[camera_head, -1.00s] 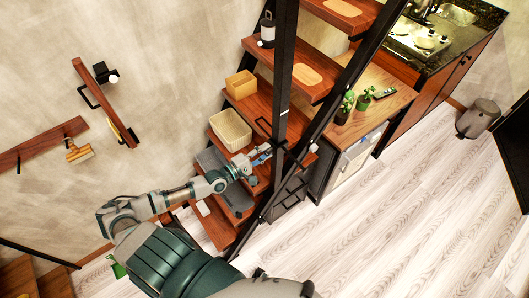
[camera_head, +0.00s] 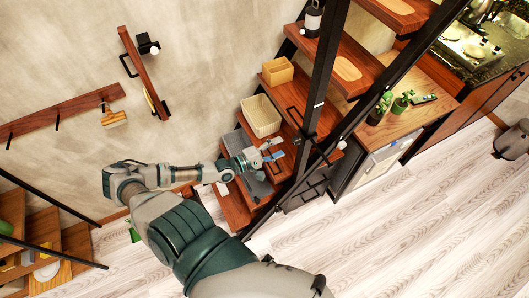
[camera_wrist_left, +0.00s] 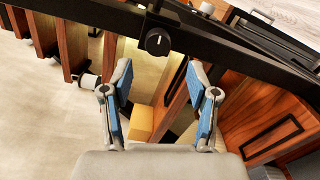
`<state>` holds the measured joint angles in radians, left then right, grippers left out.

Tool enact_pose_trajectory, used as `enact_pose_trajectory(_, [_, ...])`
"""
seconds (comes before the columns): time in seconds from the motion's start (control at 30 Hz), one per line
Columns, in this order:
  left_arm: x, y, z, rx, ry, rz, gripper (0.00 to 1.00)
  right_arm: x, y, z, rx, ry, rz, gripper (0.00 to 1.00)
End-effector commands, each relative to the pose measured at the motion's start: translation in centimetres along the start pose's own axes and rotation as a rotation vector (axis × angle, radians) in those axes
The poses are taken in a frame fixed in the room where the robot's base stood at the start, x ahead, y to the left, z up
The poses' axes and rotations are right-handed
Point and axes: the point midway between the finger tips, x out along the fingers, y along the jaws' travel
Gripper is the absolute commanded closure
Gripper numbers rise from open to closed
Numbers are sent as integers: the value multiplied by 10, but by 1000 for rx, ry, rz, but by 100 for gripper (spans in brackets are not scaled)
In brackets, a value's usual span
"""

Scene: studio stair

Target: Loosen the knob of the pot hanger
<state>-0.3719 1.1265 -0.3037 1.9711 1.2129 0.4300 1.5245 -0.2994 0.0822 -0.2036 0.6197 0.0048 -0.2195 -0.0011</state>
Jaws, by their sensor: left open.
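A round black knob (camera_wrist_left: 157,42) with a white line on its face sits on a black bar (camera_wrist_left: 220,38) in the left wrist view. It lies just beyond the fingertips and between their lines, apart from them. My left gripper (camera_wrist_left: 160,75) is open and empty, its blue pads facing each other. In the head view my left gripper (camera_head: 271,151) is over the lower stair steps, left of the black post (camera_head: 321,82). I cannot clearly make out the knob in the head view. My right gripper is not in view.
A woven basket (camera_head: 261,117) and a wooden box (camera_head: 278,71) stand on the steps (camera_head: 358,64) behind the gripper. Green plants (camera_head: 400,103) stand on a wooden counter at the right. Pale floor (camera_head: 420,220) is clear at the lower right.

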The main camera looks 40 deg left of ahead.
Motion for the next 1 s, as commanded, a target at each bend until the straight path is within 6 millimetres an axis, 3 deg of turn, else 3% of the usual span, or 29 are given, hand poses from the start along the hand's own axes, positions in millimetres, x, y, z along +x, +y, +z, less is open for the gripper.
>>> enact_pose_trajectory(0.2, [-39,-3,-1,-2,-1,-8,40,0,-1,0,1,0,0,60])
enact_pose_trajectory(0.4, [-56,-2,-2,-1,0,-5,40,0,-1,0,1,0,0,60])
enact_pose_trajectory(1.0, [-61,-1,-2,-1,0,-1,40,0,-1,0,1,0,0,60])
